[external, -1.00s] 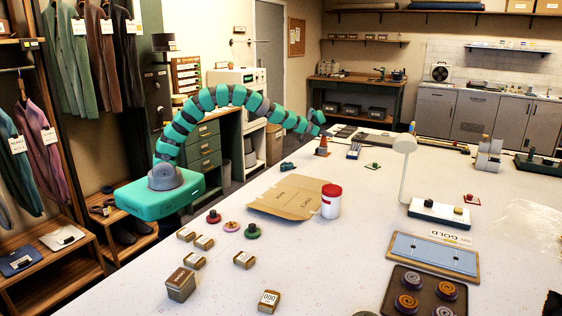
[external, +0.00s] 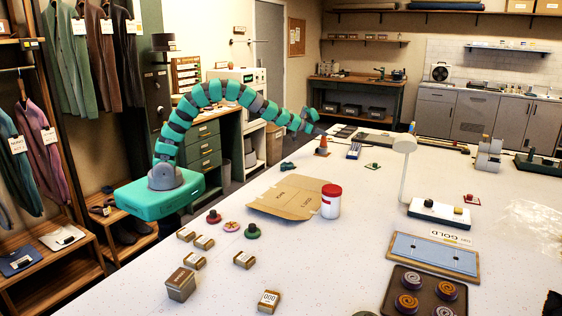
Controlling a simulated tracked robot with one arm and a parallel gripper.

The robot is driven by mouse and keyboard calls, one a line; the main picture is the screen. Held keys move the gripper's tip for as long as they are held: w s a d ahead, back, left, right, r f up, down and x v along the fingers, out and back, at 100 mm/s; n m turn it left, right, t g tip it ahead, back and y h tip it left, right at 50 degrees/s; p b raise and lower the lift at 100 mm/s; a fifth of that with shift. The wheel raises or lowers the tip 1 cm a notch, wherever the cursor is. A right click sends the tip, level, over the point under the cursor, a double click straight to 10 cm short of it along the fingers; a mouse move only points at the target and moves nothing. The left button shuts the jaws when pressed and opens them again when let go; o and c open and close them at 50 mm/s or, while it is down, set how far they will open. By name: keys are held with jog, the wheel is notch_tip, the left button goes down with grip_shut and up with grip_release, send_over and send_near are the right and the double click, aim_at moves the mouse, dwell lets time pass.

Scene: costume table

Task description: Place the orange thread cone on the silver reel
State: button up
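A small orange cone (external: 321,146), which looks like the orange thread cone, stands upright on the far left part of the white table. My gripper (external: 316,123) is above it and appears apart from it. The gripper is small and seen from the side, so its finger opening is unclear. I cannot pick out the silver reel with certainty. A grey stacked item (external: 487,158) stands at the right of the table, too small to identify.
A cardboard sheet (external: 290,196) and a red-lidded white jar (external: 331,202) lie mid-table. A white lamp (external: 404,165), a blue board (external: 435,254) and a brown tray (external: 399,281) with swirled discs are on the right. Small labelled boxes (external: 180,284) sit front left.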

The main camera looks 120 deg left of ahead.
jog(key=v, duration=0.8)
jog(key=shift+s+d+r, duration=0.1)
jog(key=w+d+r+m+t+h, duration=0.2)
jog(key=w+d+r, duration=0.1)
jog(key=d+r, duration=0.9)
jog(key=w+d+r+m+t+h, duration=0.15)
jog(key=w+d+r, duration=0.25)
jog(key=d+r, duration=0.8)
jog(key=s+d+r+m+h, duration=0.1)
jog(key=s+d+r, duration=0.3)
jog(key=d, duration=0.4)
jog(key=s+d+r+m+t+h, duration=0.1)
jog(key=s+d+r+m+h, duration=0.1)
jog(key=d+r, duration=0.5)
jog(key=s+d+r+m+t+h, duration=0.1)
jog(key=s+d+r, duration=0.4)
jog(key=d, duration=0.6)
jog(key=shift+s+m+h, duration=0.75)
jog(key=shift+s+h, duration=0.3)
jog(key=shift+s, duration=0.05)
jog(key=shift+r, duration=0.1)
